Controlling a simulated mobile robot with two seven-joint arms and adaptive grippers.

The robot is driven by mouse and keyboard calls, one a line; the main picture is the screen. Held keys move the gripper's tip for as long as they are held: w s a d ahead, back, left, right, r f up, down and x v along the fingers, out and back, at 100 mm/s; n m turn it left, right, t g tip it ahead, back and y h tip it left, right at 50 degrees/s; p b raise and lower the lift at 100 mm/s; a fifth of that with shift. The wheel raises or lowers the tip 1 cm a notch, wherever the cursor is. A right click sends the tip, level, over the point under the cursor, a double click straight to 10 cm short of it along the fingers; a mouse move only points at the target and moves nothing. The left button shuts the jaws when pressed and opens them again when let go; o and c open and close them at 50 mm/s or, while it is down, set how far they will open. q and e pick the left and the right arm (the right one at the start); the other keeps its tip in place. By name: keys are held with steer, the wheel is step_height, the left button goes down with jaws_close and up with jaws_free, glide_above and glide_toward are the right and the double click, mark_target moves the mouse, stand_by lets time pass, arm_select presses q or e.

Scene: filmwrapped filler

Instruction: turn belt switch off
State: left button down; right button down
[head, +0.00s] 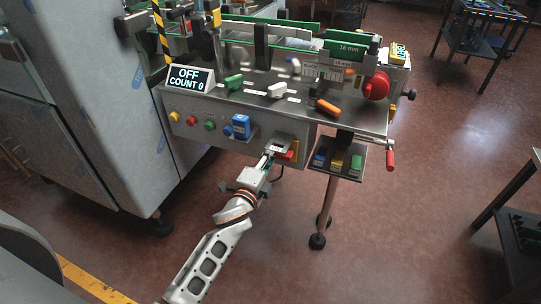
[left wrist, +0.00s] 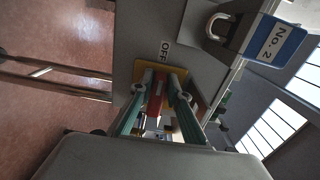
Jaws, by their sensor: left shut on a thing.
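The belt switch is a red handle (left wrist: 156,97) on a yellow plate (left wrist: 140,69), set in the machine's grey front panel. An OFF label (left wrist: 164,50) is beside the plate in the left wrist view. In the head view, the switch (head: 293,151) is at the panel's lower right, partly hidden by my gripper. My left gripper (head: 268,159) reaches it from below. In the left wrist view, its fingers (left wrist: 158,88) are on either side of the red handle and shut on it. The display (head: 188,78) reads OFF, COUNT 0. My right gripper does not show.
A blue padlock (head: 240,126) labelled No. 2 hangs left of the switch, near coloured buttons (head: 191,121). A small shelf (head: 349,171) with coloured blocks is to the right. A red knob (head: 377,86) and red-handled crank (head: 390,160) stick out at the right end.

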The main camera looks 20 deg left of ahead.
arm_select(q)
steer(key=shift+f, duration=0.1)
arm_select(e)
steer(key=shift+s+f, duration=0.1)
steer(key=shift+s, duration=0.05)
arm_select(q)
steer(key=c, duration=1.9)
jaws_free()
steer(key=s, duration=1.2)
steer(key=shift+a, duration=0.2)
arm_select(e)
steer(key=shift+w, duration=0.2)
arm_select(q)
steer(key=shift+s, duration=0.1)
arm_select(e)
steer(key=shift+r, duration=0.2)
